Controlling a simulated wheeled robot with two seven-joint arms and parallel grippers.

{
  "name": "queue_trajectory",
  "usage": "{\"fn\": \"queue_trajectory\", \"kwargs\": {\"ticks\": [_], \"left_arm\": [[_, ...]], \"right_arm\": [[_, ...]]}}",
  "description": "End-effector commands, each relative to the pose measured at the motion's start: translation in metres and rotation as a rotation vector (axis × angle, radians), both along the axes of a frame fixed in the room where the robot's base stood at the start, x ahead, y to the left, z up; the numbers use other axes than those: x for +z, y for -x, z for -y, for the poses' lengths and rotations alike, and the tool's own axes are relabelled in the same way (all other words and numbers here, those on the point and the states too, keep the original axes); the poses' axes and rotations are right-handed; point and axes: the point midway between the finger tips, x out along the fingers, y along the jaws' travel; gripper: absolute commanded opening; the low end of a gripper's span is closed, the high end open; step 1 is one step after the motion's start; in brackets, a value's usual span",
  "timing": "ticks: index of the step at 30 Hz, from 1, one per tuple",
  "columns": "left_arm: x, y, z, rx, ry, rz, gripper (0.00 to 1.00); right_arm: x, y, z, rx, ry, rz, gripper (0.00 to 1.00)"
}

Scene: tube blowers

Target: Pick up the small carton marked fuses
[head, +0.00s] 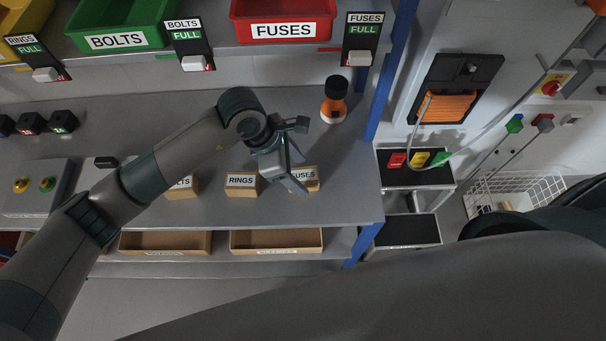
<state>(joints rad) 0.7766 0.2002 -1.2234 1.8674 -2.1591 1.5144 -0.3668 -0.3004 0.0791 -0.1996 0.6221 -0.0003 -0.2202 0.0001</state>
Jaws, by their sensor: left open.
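The small fuses carton (311,181) is a brown box with a white label, standing near the right front of the grey workbench. Its label is partly covered by my left gripper (298,187), so only "USES" shows. My left gripper is open, pointing down, with its fingers at the carton's left part. I cannot tell whether the fingers touch the carton or are in front of it. My right gripper is not in view.
The rings carton (241,184) stands just left, and the bolts carton (181,188) farther left. An orange bottle with a black cap (334,106) stands behind. Red (284,14) and green (117,26) bins sit on the shelf above. Open trays (276,241) lie below the bench edge.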

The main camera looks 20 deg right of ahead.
Motion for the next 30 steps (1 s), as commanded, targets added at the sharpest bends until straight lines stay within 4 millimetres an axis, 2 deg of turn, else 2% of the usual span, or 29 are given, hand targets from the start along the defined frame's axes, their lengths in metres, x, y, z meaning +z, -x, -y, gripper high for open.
{"fn": "queue_trajectory", "kwargs": {"ticks": [2,9,23,28,29,30], "left_arm": [[-0.005,0.001,0.006,0.001,-0.001,-0.003,0.61],[-0.026,0.002,0.012,0.000,0.000,0.000,0.61],[-0.027,0.001,0.012,0.000,0.000,0.001,0.61],[-0.026,0.001,0.012,0.000,0.000,0.001,0.20],[-0.026,0.001,0.012,0.000,0.000,0.001,0.15],[-0.026,0.001,0.012,0.000,0.000,0.001,0.15]], "right_arm": [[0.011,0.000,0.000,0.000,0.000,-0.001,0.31],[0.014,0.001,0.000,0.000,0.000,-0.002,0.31],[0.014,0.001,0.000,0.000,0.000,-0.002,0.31],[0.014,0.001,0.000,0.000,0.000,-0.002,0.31],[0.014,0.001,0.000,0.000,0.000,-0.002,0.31],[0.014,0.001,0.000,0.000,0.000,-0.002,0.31]]}}
